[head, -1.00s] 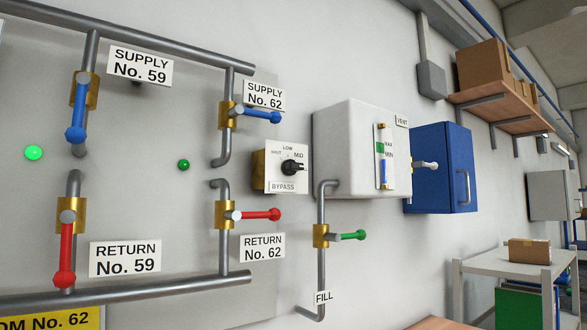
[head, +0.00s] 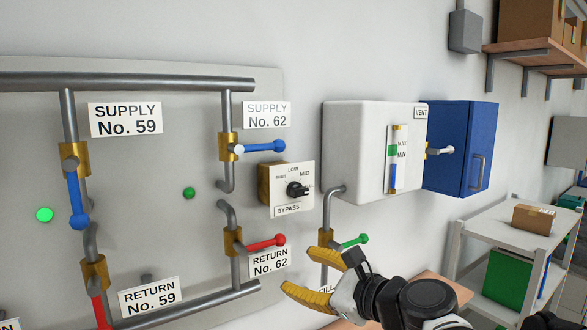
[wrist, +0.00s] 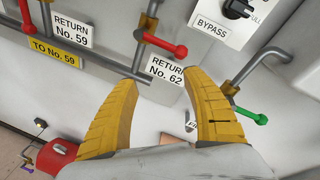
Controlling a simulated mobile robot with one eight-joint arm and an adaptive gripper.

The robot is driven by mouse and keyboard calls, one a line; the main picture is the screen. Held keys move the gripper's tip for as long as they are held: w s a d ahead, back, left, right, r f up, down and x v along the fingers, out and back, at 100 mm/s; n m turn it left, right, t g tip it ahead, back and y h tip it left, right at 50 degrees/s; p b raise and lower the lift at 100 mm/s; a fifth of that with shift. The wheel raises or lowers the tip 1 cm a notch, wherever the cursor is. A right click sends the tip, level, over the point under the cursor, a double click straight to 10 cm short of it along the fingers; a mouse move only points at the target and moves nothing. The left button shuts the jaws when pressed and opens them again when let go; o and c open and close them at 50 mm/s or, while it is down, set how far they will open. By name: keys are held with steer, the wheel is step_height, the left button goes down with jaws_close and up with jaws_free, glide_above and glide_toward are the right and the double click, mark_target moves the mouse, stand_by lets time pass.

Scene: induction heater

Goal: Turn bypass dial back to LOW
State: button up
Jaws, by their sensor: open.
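The bypass dial (head: 297,188) is a black knob on a white plate with a brass-coloured side, marked SHUT, LOW, MID and, partly hidden by the knob, FULL. Its pointer appears turned right, toward FULL. In the wrist view the knob (wrist: 238,8) is cut by the top edge, with BYPASS and part of FULL readable. My gripper (head: 300,271) is open and empty, its yellow fingers below the dial and in front of the fill pipe. In the wrist view the spread fingers (wrist: 165,75) are clear of the dial, which lies up and right of them.
The red return lever (head: 265,242) and blue supply lever (head: 264,146) of No. 62 stick out left of the dial. The green fill lever (head: 351,241) is just above my gripper. A white tank (head: 365,150) and blue cabinet (head: 460,150) are to the right.

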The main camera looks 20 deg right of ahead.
mark_target(303, 191)
steer(key=w+d+r+m+t+p, duration=0.3)
steer(key=d+r+m+p, duration=0.3)
steer(key=r, duration=0.6)
steer(key=shift+m+h, duration=0.6)
steer(key=shift+m, duration=0.3)
steer(key=p+x, duration=0.1)
steer(key=x, duration=1)
steer(key=shift+d+r, duration=0.15)
steer(key=shift+d, duration=0.05)
steer(key=shift+c, duration=0.5)
steer(key=shift+s, duration=0.1)
steer(key=c, duration=1.1)
